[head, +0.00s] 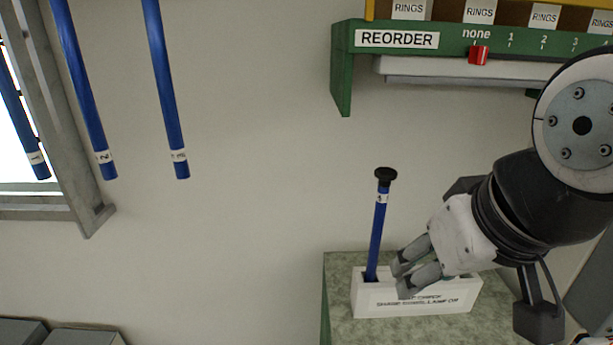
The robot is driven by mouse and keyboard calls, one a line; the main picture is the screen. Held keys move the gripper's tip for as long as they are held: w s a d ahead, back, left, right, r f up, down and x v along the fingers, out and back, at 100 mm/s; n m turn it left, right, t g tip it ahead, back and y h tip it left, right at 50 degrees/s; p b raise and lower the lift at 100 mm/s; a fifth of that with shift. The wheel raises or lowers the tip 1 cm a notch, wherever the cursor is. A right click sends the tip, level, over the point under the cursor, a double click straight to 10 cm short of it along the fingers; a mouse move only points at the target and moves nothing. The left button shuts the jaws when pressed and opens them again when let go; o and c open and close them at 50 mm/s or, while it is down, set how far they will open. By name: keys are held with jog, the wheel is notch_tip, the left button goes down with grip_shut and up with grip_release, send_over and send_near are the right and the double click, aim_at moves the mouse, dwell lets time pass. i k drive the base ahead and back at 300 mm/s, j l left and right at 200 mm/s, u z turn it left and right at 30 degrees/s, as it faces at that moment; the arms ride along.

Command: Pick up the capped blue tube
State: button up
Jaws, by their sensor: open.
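The capped blue tube (377,235) stands nearly upright, leaning slightly, in a white holder (430,301) with dark lettering. It has a black cap (385,175) on top and a small white label just below it. My gripper (401,279) comes in from the right, with its two fingers apart and pointing left and down. The fingertips are just right of the tube's lower part and in front of the holder. I see nothing between them. Whether a finger touches the tube or the holder cannot be told.
The holder stands on a mottled green block (341,329). Several uncapped blue tubes (166,90) hang at upper left beside a grey window frame (60,120). A green REORDER shelf (341,75) with a red slider (479,55) is above right. Bare wall lies left of the tube.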

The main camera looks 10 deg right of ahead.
aim_at(385, 175)
jog(key=k+l+z, duration=0.2)
jog(key=l+z, duration=0.15)
jog(key=l, duration=0.25)
jog(key=k+l+z, duration=0.2)
jog(key=l+z, duration=0.15)
jog(key=l, duration=0.3)
jog(key=k, duration=0.05)
